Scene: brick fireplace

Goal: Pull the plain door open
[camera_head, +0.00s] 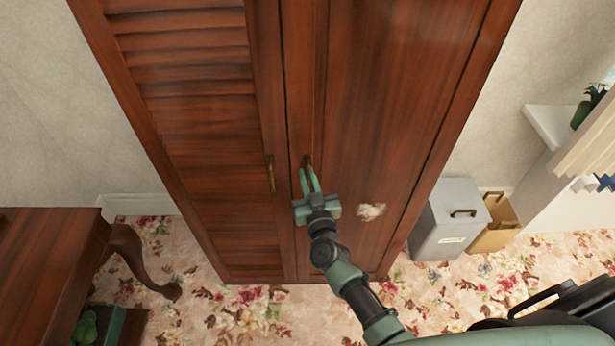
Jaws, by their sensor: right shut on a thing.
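A tall reddish-brown wooden wardrobe stands in front of me. Its plain door (390,110) is on the right, smooth with a pale patch low down, and looks closed. The louvred door (190,110) is on the left with its own brass handle (270,173). My right gripper (309,173) is at the left edge of the plain door, its green fingers shut on the plain door's handle (307,160). The fingers hide much of that handle. My left gripper is not in view.
A wooden table (50,260) with a curved leg stands at the lower left. A grey box (450,217) and a tan box (497,225) sit on the floor right of the wardrobe. Flowered carpet (240,312) lies clear in front.

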